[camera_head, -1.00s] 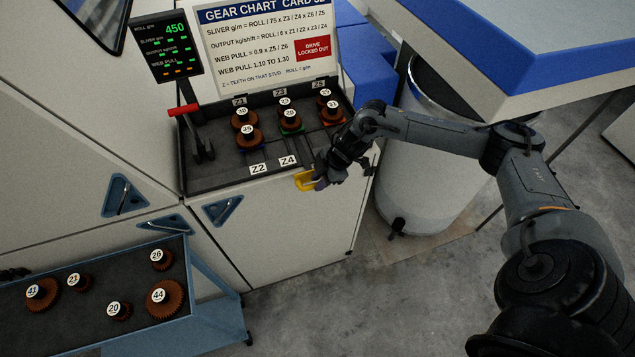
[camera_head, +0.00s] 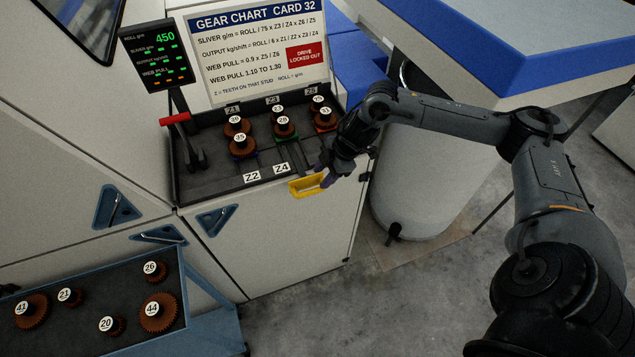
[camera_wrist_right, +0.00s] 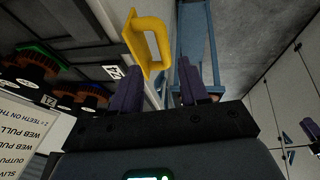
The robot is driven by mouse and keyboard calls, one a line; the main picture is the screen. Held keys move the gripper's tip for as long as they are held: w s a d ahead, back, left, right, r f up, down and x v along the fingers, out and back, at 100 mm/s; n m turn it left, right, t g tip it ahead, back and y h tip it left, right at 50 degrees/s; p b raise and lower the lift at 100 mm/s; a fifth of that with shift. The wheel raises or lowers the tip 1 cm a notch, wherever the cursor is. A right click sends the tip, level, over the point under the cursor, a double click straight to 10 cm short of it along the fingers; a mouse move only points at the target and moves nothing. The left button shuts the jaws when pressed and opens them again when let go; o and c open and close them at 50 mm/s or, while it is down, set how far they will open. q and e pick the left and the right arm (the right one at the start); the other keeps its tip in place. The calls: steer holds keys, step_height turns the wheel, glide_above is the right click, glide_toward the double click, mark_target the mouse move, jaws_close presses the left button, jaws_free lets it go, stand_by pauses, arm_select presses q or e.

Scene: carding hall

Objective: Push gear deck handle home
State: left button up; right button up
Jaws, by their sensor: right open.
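The yellow handle (camera_head: 307,185) is a U-shaped pull at the front edge of the open gear deck (camera_head: 205,186), below the Z4 label. My right gripper (camera_head: 326,177) is open at the handle's right end in the head view. In the right wrist view the handle (camera_wrist_right: 154,28) lies beyond the two purple fingertips (camera_wrist_right: 160,75), nearer the left finger. I see no grip on it, and contact cannot be told. My left gripper cannot be made out.
Several brown numbered gears (camera_head: 285,127) sit on the deck studs. A red-handled lever (camera_head: 175,118) stands at the deck's left. A gear tray (camera_head: 165,341) is at lower left. A white bin (camera_head: 420,190) and blue-edged table (camera_head: 520,75) are at the right.

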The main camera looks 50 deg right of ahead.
steer(key=v, duration=0.4)
steer(key=shift+s, duration=0.1)
stand_by(0.3)
